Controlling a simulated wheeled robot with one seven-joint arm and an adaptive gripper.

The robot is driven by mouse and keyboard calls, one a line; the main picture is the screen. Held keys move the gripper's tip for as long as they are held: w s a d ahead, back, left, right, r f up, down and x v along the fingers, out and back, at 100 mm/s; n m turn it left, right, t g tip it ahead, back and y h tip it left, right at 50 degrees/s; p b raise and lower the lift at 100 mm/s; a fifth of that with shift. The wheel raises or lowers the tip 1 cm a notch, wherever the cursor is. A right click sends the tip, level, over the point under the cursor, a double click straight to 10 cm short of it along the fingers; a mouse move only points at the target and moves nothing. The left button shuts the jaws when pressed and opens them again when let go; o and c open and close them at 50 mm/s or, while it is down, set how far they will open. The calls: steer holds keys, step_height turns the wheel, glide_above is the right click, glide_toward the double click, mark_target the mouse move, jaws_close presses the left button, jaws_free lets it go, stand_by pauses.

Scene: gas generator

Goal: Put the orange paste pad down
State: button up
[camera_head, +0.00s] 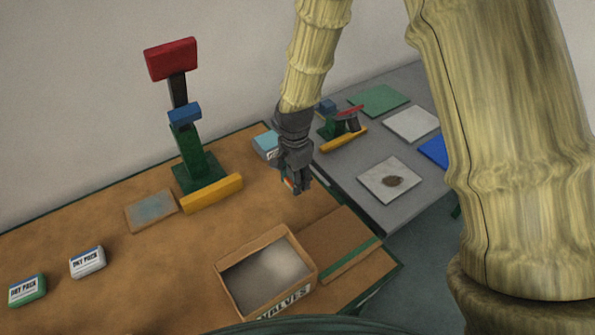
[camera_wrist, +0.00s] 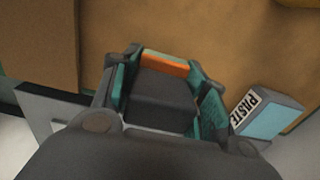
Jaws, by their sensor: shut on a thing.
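My gripper (camera_head: 297,186) hangs over the right end of the brown table. In the wrist view its fingers (camera_wrist: 163,72) are shut on the orange paste pad (camera_wrist: 165,63). Only an orange strip of the pad shows between the fingers; the rest is hidden. In the head view only a small sliver of the pad (camera_head: 289,183) shows at the fingertips. I cannot tell whether the pad touches the tabletop. A light blue paste pad (camera_head: 266,145) lies close behind the gripper; it also shows at the right in the wrist view (camera_wrist: 268,118), marked PASTE.
The brown table (camera_head: 90,225) holds an open VALVES box (camera_head: 226,290), a green, blue and red stand (camera_head: 190,150) with a yellow bar (camera_head: 212,193), a flat tan pad (camera_head: 151,210) and two dry packs. A grey table (camera_head: 345,185) with coloured plates adjoins at right.

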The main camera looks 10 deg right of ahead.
steer(key=w, duration=0.1)
steer(key=w+d, duration=0.1)
steer(key=w, duration=0.1)
steer(key=w+p, duration=0.1)
steer(key=w, duration=0.1)
steer(key=shift+w+d+f, duration=0.1)
steer(key=shift+d+f, duration=0.15)
steer(key=shift+d, duration=0.15)
steer(key=shift+f+p, duration=0.65)
steer(key=shift+f, duration=1.1)
steer(key=shift+s+f, duration=0.35)
steer(key=shift+f, duration=0.25)
steer(key=o, duration=1.1)
steer(key=shift+f+b, duration=0.15)
steer(key=shift+b, duration=0.15)
steer(key=shift+c, duration=0.2)
steer(key=shift+w+f, duration=0.15)
steer(key=shift+r, duration=0.35)
